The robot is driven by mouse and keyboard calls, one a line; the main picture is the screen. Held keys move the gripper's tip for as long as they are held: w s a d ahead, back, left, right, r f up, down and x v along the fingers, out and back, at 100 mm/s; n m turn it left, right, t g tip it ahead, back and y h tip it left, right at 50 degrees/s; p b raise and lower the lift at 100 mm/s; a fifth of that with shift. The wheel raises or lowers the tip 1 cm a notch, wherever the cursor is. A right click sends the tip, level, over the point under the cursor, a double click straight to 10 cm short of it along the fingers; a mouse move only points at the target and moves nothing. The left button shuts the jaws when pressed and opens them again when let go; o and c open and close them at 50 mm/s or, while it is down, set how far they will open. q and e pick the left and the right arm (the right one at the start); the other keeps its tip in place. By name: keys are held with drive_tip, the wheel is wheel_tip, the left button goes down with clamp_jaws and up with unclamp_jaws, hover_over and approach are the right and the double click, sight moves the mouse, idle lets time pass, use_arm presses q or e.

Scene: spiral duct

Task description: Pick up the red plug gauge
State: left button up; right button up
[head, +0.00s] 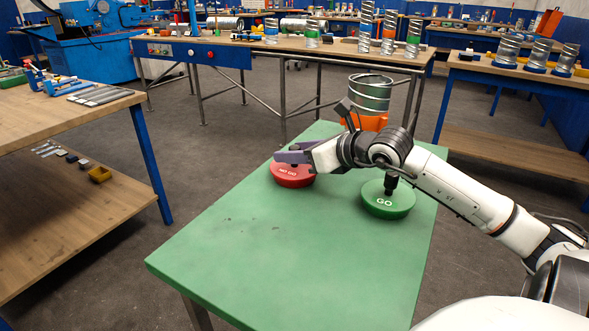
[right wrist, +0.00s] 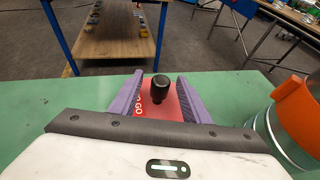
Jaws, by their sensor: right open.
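The red plug gauge (head: 292,176) is a red disc lettered "NO GO", standing on the green table near its left edge. In the right wrist view its red top (right wrist: 168,102) and black knob (right wrist: 160,88) show between the fingers. My right gripper (head: 288,156) is open, its purple fingers over the red gauge. In the right wrist view the right gripper (right wrist: 157,92) has one finger on each side of the knob, with gaps on both sides. Part of the gauge is hidden by the gripper. My left gripper is not in view.
A green gauge (head: 388,199) lettered "GO", with a black knob, stands to the right under my right arm. A metal spiral duct in an orange holder (head: 374,122) stands at the table's far end. The near part of the green table (head: 270,265) is clear.

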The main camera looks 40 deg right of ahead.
clamp_jaws()
drive_tip(key=shift+r, duration=0.1)
